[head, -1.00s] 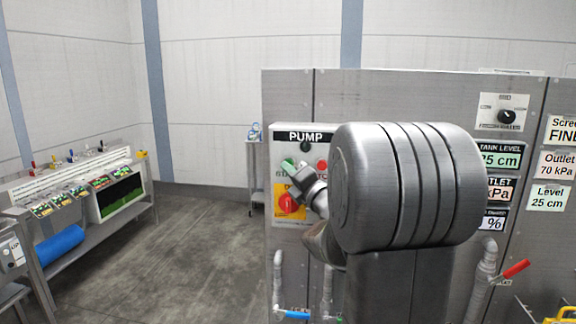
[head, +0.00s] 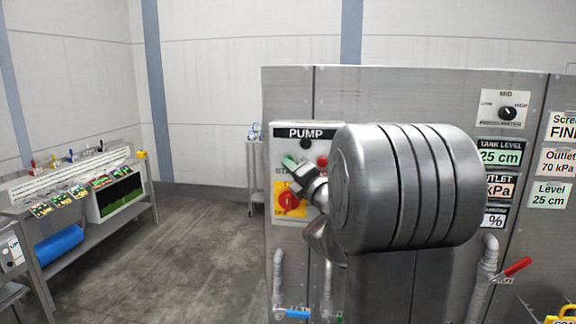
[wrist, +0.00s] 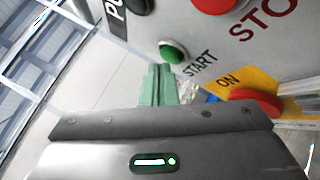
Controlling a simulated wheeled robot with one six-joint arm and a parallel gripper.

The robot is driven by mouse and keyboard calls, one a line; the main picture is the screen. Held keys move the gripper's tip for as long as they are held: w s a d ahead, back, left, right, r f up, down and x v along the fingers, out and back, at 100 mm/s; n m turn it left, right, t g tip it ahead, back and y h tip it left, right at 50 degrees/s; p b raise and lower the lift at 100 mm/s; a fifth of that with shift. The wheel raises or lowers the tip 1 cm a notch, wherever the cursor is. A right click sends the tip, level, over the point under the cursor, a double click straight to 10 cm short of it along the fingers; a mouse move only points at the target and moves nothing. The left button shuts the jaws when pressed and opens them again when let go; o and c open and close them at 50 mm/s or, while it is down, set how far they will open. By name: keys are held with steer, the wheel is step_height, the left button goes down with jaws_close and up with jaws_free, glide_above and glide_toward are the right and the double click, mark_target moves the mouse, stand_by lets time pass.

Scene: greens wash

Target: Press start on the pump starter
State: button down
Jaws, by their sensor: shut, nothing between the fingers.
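The pump starter (head: 277,150) is a pale panel marked PUMP on the steel cabinet. Its green start button (wrist: 173,52) sits by the word START in the wrist view; in the head view my gripper covers that spot. The red stop button (wrist: 215,4) is beside it and also shows in the head view (head: 322,161). My gripper (wrist: 159,68) is shut and empty, its green fingertips close to the start button. They appear just short of it in the wrist view; I cannot tell whether they touch. The fingers also show in the head view (head: 289,160).
A red rotary switch (head: 289,200) on a yellow plate sits below the buttons, close to my gripper. A black round fitting (head: 305,144) is above them. Pipes with a blue valve handle (head: 297,313) stand below. The floor on the left is clear.

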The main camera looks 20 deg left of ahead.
steer(key=shift+w+a+b, duration=0.1)
steer(key=shift+w+b, duration=0.2)
steer(key=shift+w, duration=0.15)
stand_by(0.7)
steer(key=shift+s, duration=0.2)
steer(key=shift+s+d+b, duration=0.2)
steer(key=shift+s+b, duration=0.45)
steer(key=shift+b, duration=0.15)
steer(key=s+b, duration=0.1)
steer(key=s, duration=0.1)
steer(key=s+d+b, duration=0.1)
steer(key=s+b, duration=0.1)
steer(key=s, duration=0.1)
steer(key=shift+d, duration=0.1)
steer(key=shift+w, duration=0.1)
stand_by(0.6)
